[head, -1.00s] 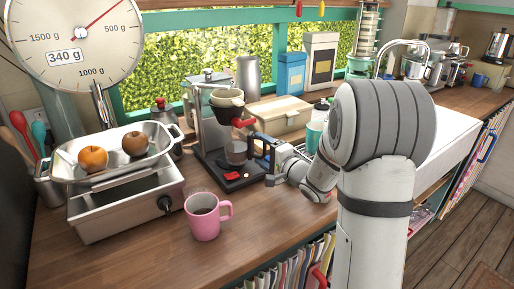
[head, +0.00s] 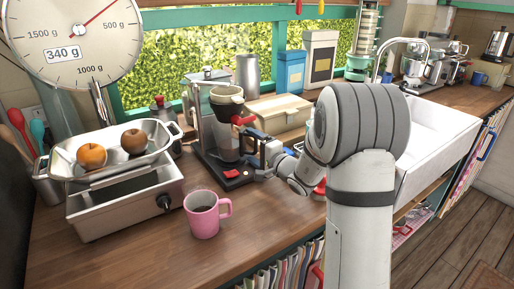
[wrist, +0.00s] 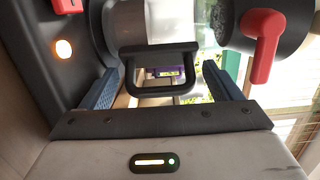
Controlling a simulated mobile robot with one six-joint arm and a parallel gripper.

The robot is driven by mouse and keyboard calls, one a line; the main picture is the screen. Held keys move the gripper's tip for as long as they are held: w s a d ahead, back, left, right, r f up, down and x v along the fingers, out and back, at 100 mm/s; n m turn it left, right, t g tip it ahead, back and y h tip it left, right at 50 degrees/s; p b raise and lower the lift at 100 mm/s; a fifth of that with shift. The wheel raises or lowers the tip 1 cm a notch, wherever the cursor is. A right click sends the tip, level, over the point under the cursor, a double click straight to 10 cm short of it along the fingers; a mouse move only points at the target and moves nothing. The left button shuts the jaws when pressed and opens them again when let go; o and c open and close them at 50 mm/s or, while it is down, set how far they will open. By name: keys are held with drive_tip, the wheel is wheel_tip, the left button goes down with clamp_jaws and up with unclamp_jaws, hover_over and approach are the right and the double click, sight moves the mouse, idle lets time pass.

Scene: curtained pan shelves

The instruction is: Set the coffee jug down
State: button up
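The coffee jug (head: 229,148) is upright under the filter holder (head: 227,98) of the coffee maker (head: 207,125). In the wrist view the jug's clear wall (wrist: 168,22) and its black loop handle (wrist: 160,92) fill the middle. My gripper (head: 258,148) is at the jug's right side. Whether the jug's bottom touches the coffee maker's base (head: 232,178) I cannot tell.
A pink mug (head: 203,215) stands on the wooden counter in front of the coffee maker. A scale with a metal tray (head: 110,170) of fruit is at the left. A beige box (head: 280,116) stands behind my gripper.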

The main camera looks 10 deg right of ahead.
drive_tip(key=shift+o, duration=0.8)
drive_tip(key=shift+r+p, duration=0.15)
drive_tip(key=shift+p, duration=0.9)
drive_tip(key=b+v, duration=0.1)
drive_tip(key=v, duration=0.1)
drive_tip(key=b+v, duration=0.1)
drive_tip(key=v, duration=0.1)
drive_tip(key=f+v, duration=0.1)
drive_tip(key=v, duration=0.2)
drive_tip(key=shift+a+b, duration=0.1)
drive_tip(key=shift+b, duration=0.3)
drive_tip(key=shift+s+r, duration=0.1)
drive_tip(key=shift+s, duration=0.35)
